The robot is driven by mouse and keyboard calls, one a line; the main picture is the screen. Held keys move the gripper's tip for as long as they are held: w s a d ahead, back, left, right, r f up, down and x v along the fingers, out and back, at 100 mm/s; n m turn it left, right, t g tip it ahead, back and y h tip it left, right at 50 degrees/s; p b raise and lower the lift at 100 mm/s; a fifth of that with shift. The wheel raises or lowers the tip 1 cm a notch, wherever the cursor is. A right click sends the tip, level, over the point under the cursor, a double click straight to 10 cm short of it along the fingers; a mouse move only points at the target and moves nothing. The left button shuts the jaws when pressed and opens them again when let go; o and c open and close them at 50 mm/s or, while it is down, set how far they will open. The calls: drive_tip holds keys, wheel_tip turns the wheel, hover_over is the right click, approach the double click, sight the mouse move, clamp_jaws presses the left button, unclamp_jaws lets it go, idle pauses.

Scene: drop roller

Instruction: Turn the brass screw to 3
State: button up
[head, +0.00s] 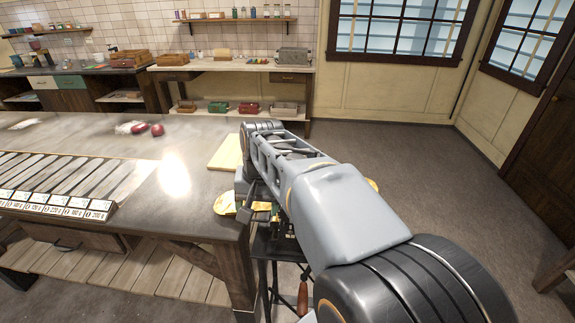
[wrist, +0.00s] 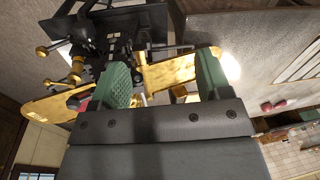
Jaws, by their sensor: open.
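My gripper (wrist: 165,62) is open, with its two green-padded fingers apart in the wrist view. A flat brass piece (wrist: 172,72) shows between and beyond the fingers; I cannot tell whether they touch it. The black roller machine (wrist: 130,35) is beyond them, with ball-ended levers and a small brass part (wrist: 77,69) at left, which may be the brass screw. No scale or number on it is readable. A brass tray-like piece (wrist: 58,106) reaches out left. In the head view my arm hides most of the machine; its brass edge (head: 225,203) and black stand (head: 275,245) show.
A grey-topped workbench (head: 200,150) stands left of the machine, with a row of number cards (head: 55,204), two red objects (head: 148,129) and a pale board (head: 225,152). A shelf table (head: 230,66) stands at the back. The floor at right is clear.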

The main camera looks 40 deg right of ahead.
drive_tip(key=d+r+m+p, duration=0.1)
drive_tip(key=d+r+m, duration=0.1)
drive_tip(key=d+r, duration=0.1)
drive_tip(key=w+d+r+m+g+y+p, duration=0.1)
drive_tip(key=d+r+m, duration=0.1)
drive_tip(key=d+r, duration=0.1)
drive_tip(key=w+d+r+m+y+p, duration=0.1)
drive_tip(key=d+r+m+p, duration=0.1)
drive_tip(key=d, duration=0.3)
drive_tip(key=shift+w+r+m, duration=0.15)
drive_tip(key=shift+r+m, duration=0.35)
drive_tip(key=shift+r, duration=0.35)
drive_tip(key=d+r+m+y+p, duration=0.2)
drive_tip(key=d+r+m, duration=0.1)
drive_tip(key=d, duration=0.3)
drive_tip(key=shift+m, duration=0.3)
drive_tip(key=x, duration=0.4)
drive_tip(key=s+x, duration=0.1)
drive_tip(key=x, duration=0.8)
drive_tip(key=shift+s+d+f+p, duration=0.1)
drive_tip(key=shift+s+f+p, duration=0.1)
drive_tip(key=shift+f+p, duration=0.1)
drive_tip(key=shift+r, duration=0.1)
drive_tip(key=c, duration=0.9)
drive_tip(key=shift+g, duration=0.3)
